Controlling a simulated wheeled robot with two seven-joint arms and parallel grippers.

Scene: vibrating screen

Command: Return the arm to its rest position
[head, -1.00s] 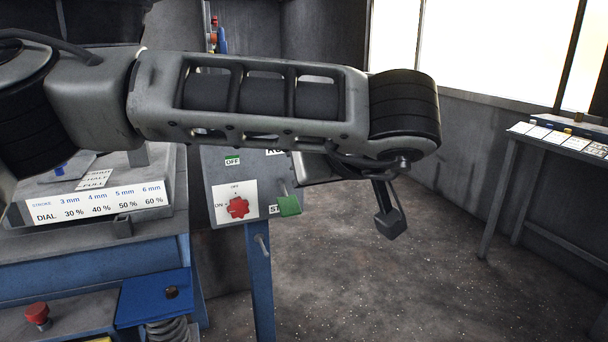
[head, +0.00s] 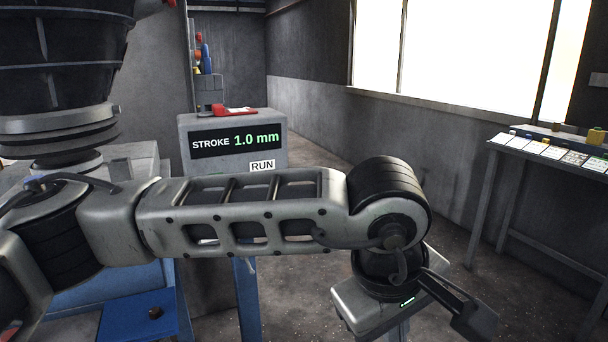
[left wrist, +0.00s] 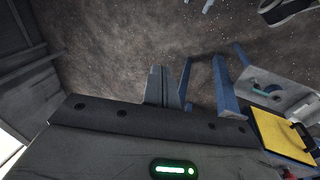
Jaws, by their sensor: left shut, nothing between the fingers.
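My left arm (head: 240,215) reaches across the head view from the left, its forearm nearly level and its wrist bent down at the right. My left gripper (head: 474,318) is at the lower right, over the floor and apart from the machine. In the left wrist view its two dark fingers (left wrist: 168,86) are together, with nothing between them. My right gripper is in neither view.
The control box (head: 233,125) reads STROKE 1.0 mm and RUN; my forearm hides its lower front. A blue plate (head: 130,322) with a dark knob is at lower left. A side table (head: 565,160) holds cards. The left wrist view shows a yellow plate (left wrist: 280,135).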

